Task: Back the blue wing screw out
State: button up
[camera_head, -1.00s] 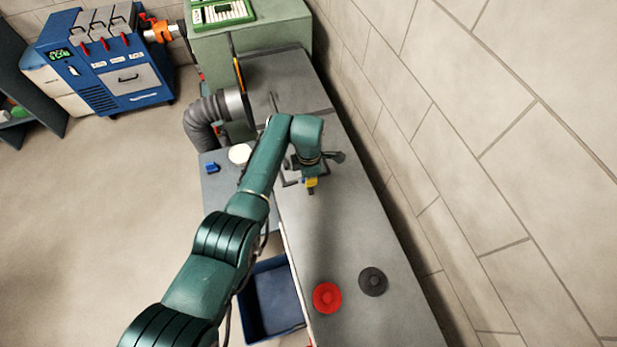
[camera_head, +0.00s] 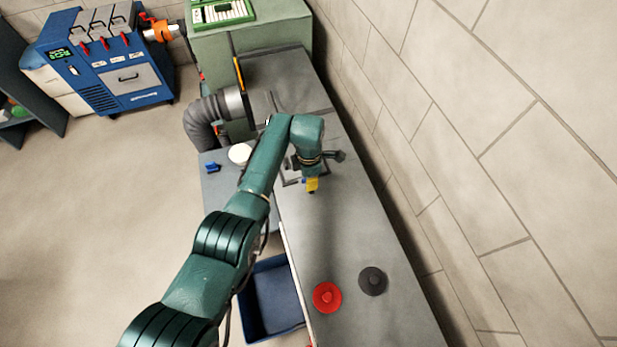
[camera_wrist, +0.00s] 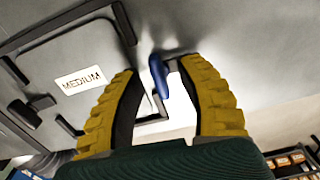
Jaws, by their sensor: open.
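The blue wing screw (camera_wrist: 159,76) shows in the wrist view between the two yellow-padded fingers of my gripper (camera_wrist: 160,85). Its blue wing is seen nearly edge-on, standing at the duct's grey surface. My gripper is open, with a finger on each side of the screw and a visible gap on both sides. In the head view my gripper (camera_head: 311,185) is low over the grey duct top (camera_head: 345,240), and a tiny bit of blue shows beside its yellow finger. The screw's shank is hidden.
A panel with a MEDIUM label (camera_wrist: 82,80) and a dark knob (camera_wrist: 25,113) lies left in the wrist view. A red disc (camera_head: 326,297) and a dark disc (camera_head: 373,281) lie on the near duct top. A blue bin (camera_head: 270,300) stands below left. The wall is close on the right.

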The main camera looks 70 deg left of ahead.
notch_tip(320, 180, up, 12)
dwell(0.3)
dwell(0.5)
